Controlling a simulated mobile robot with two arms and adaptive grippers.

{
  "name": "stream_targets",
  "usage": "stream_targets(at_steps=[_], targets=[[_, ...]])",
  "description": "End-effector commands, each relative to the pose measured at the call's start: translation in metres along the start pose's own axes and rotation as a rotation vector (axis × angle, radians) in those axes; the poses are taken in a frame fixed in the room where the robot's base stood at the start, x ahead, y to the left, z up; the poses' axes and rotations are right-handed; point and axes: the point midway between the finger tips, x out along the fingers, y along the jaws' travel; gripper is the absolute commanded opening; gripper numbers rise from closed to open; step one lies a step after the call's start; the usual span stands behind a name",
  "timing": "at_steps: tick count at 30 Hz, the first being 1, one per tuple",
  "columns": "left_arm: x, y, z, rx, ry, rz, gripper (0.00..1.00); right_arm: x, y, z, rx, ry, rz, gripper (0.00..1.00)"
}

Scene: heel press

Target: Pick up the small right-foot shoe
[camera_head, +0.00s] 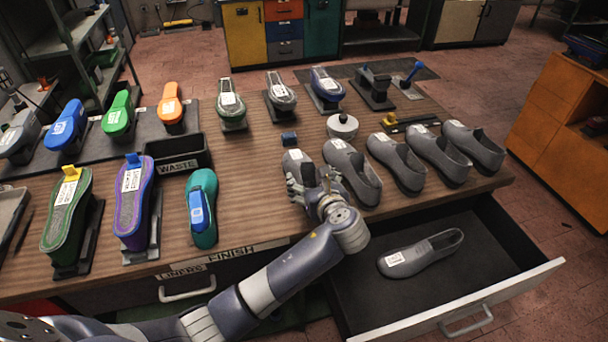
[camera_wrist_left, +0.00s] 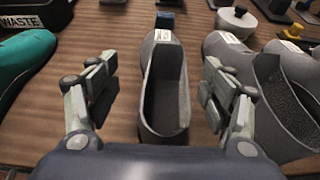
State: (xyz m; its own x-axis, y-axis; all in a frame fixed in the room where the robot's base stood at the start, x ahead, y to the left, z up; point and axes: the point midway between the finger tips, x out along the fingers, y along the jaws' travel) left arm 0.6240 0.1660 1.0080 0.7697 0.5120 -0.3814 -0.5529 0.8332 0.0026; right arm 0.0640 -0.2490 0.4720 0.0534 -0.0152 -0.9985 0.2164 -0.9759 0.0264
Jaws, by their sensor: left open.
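A grey shoe (camera_head: 297,159) with a white label stands at the left end of a row of grey shoes on the wooden bench. My left gripper (camera_head: 312,188) is over it and hides much of it in the head view. In the left wrist view the shoe (camera_wrist_left: 164,118) lies between the two spread fingers of the gripper (camera_wrist_left: 158,92), with visible gaps on both sides. The gripper is open and empty. The label's writing is too small to read, so size and foot cannot be told. My right gripper is not in view.
A second grey shoe (camera_head: 352,172) stands close to the right, with several more beyond. Another grey shoe (camera_head: 420,253) lies in the open drawer (camera_head: 365,305). A small blue block (camera_head: 289,139) and round metal pot (camera_head: 342,126) stand behind. Bare wood lies to the left.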

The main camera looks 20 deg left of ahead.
Motion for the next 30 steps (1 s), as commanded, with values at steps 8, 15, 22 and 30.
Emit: stream_targets(at_steps=[8,15,22,30], targets=[[0.021,-0.005,-0.003,0.001,0.002,0.001,0.74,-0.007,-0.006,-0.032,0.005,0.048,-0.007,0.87],[0.048,-0.007,-0.005,-0.001,0.002,0.001,0.74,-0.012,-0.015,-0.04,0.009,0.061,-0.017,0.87],[0.054,-0.008,-0.006,-0.002,0.003,-0.002,0.74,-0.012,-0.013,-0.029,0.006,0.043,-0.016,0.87],[0.054,-0.008,-0.007,-0.002,0.003,-0.002,0.38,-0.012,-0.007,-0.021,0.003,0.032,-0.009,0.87]])
